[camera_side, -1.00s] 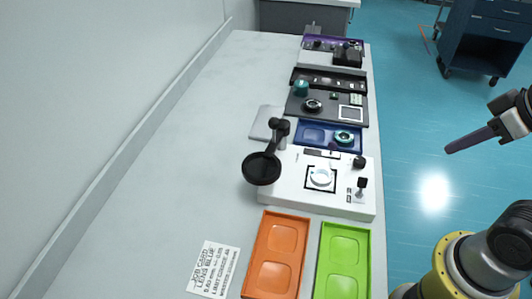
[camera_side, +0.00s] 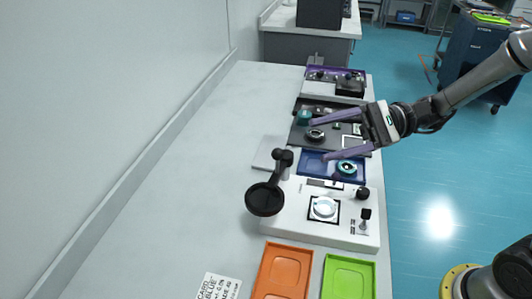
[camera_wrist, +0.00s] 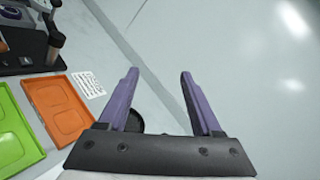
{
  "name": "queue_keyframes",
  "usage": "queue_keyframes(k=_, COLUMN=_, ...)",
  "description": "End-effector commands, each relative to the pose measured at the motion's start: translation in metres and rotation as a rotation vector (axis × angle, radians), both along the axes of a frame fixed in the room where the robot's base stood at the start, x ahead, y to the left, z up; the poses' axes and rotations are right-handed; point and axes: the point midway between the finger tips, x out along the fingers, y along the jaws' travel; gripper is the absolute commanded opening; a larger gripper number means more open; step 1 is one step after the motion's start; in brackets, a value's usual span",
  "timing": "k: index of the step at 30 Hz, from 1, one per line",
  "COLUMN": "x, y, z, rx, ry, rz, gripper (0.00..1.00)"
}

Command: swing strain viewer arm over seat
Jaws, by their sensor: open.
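The strain viewer is a white box (camera_side: 290,222) on the bench. Its black arm (camera_side: 276,177) reaches from a post at the box's back left and ends in a round black disc (camera_side: 264,200) off the box's left edge. The seat, a pale round piece in a black square outline (camera_side: 324,207), lies uncovered right of the disc. My gripper (camera_side: 318,140) is open and empty, with purple fingers, above the blue tray behind the viewer. In the wrist view my gripper (camera_wrist: 159,73) partly hides a dark round shape (camera_wrist: 135,121), likely the disc.
A blue tray (camera_side: 306,171) holding a teal-ringed part is behind the viewer, with dark trays farther back. An orange tray (camera_side: 284,270) and a green tray (camera_side: 349,277) lie in front. A printed card (camera_side: 217,287) is front left. The bench's left side is clear.

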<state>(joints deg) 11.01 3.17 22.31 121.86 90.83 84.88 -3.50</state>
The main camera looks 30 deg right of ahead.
Motion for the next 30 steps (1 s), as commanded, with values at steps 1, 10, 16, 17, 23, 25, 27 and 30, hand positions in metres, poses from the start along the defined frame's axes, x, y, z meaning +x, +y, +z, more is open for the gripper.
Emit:
queue_keyframes(k=1, x=0.023, y=-0.012, z=-0.018, rx=0.068, ry=0.070, rz=-0.072, gripper=0.66)
queue_keyframes(k=10, x=0.077, y=-0.065, z=-0.115, rx=0.234, ry=0.333, rz=-0.325, gripper=0.66)
queue_keyframes(k=16, x=0.078, y=-0.069, z=-0.133, rx=0.243, ry=0.380, rz=-0.347, gripper=0.66)
queue_keyframes(k=17, x=0.079, y=-0.068, z=-0.132, rx=0.243, ry=0.378, rz=-0.347, gripper=0.66)
queue_keyframes(k=23, x=0.095, y=-0.042, z=-0.132, rx=0.241, ry=0.377, rz=-0.341, gripper=0.66)
queue_keyframes(k=25, x=0.103, y=-0.031, z=-0.132, rx=0.240, ry=0.375, rz=-0.342, gripper=0.66)
queue_keyframes(k=27, x=0.110, y=-0.019, z=-0.132, rx=0.241, ry=0.377, rz=-0.341, gripper=0.66)
queue_keyframes(k=30, x=0.121, y=-0.002, z=-0.132, rx=0.241, ry=0.375, rz=-0.341, gripper=0.66)
